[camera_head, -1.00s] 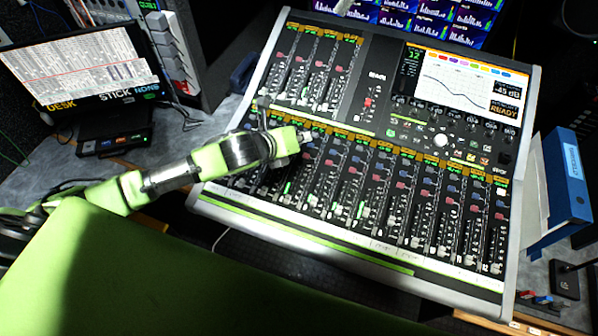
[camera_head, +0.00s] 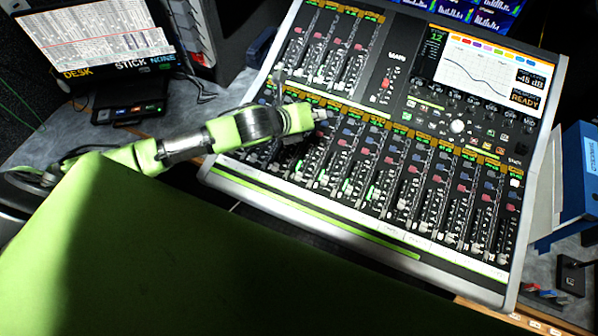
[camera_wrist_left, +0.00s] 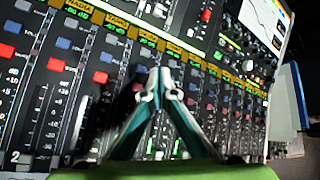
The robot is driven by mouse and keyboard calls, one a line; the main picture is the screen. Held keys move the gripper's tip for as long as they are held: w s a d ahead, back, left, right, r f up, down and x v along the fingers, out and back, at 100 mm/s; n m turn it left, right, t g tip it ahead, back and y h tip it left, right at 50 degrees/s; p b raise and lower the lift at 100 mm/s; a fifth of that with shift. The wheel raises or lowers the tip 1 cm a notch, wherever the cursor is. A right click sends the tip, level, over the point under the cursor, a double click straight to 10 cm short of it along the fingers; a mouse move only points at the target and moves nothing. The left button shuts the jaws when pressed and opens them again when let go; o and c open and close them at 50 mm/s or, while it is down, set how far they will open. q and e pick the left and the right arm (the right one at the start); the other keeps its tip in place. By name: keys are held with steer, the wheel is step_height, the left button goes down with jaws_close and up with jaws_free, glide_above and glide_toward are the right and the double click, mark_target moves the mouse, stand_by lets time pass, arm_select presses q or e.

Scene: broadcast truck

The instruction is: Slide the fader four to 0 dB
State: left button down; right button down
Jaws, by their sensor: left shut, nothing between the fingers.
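The mixing console (camera_head: 350,233) has a lower row of channel strips with faders, and it also shows in the wrist view (camera_wrist_left: 30,60). My left gripper (camera_head: 320,114) is above the upper left part of that row, near the red and blue buttons. In the wrist view its fingertips (camera_wrist_left: 158,77) are together, with nothing between them. Strips numbered 2 and 3 show at the left of that view. The fourth strip lies behind or right beside the fingers, so I cannot make out its fader cap or position. Contact with the console cannot be told. My right gripper is not in view.
A monitor (camera_head: 100,40) and a small black box (camera_head: 120,108) stand left of the console. The console's screen (camera_head: 485,65) is at its upper right. A blue binder (camera_head: 580,180) stands to the right. A second fader bank (camera_head: 325,45) lies beyond the gripper.

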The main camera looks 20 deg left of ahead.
arm_select(q)
steer(key=c, duration=2)
jaws_free()
steer(key=shift+a, duration=0.15)
steer(key=shift+o, duration=0.4)
steer(key=s+a+n+g, duration=0.3)
steer(key=s+a+n, duration=0.1)
steer(key=n, duration=0.2)
steer(key=shift+s+a+f+g, duration=0.25)
steer(key=shift+s+a+g, duration=0.05)
steer(key=shift+s+g, duration=0.1)
steer(key=n+g+h, duration=0.1)
steer(key=n+g, duration=0.3)
steer(key=n, duration=0.2)
glide_toward(298, 176)
steer(key=w+a+v, duration=0.1)
steer(key=v, duration=0.4)
steer(key=p, duration=0.1)
steer(key=shift+n+g, duration=0.4)
steer(key=p+x, duration=0.1)
steer(key=x, duration=0.3)
steer(key=p+x, duration=0.1)
steer(key=x, duration=0.3)
steer(key=d+x, duration=0.1)
steer(key=x, duration=0.3)
steer(key=shift+w+r+p, duration=0.1)
steer(key=shift+r+p, duration=0.15)
steer(key=shift+p, duration=0.15)
steer(key=shift+x, duration=0.75)
steer(key=shift+a, duration=0.1)
